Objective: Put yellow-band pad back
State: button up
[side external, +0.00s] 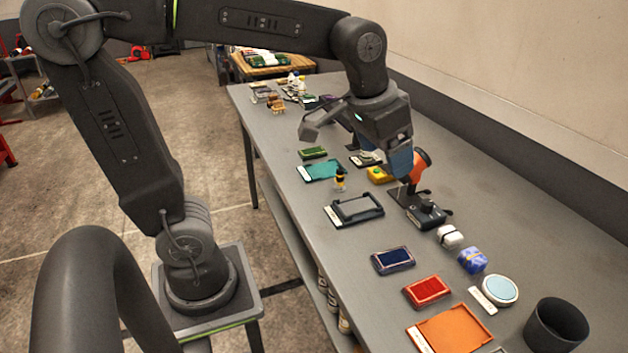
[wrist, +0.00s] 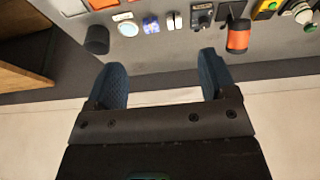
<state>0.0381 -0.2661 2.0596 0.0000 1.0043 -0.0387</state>
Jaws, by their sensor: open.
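I cannot single out a pad with a clear yellow band. A dark blue pad (side external: 393,260) and a red pad (side external: 427,290) lie flat on the bench, and a green pad (side external: 312,153) lies farther back. Flat holders stand near them: a dark one (side external: 355,208), a teal one (side external: 320,170) and an orange one (side external: 450,330). My gripper (side external: 401,165) is over the bench's wall side, near an orange and black tool (side external: 421,163). In the wrist view my gripper (wrist: 160,62) is open and empty, its two blue fingers wide apart.
A dark cup (side external: 556,326), a round pale-blue disc (side external: 500,290), a blue patterned block (side external: 472,260) and a white block (side external: 449,236) stand along the wall side. A yellow box (side external: 380,175) and a small yellow-black figure (side external: 340,180) are nearer the middle. Bench (side external: 300,215) space is free left of the dark holder.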

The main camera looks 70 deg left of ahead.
jog(key=s+a+f+t, duration=0.1)
jog(key=s+f, duration=0.3)
jog(key=s, duration=0.7)
jog(key=shift+s+t, duration=0.2)
jog(key=shift+t, duration=0.1)
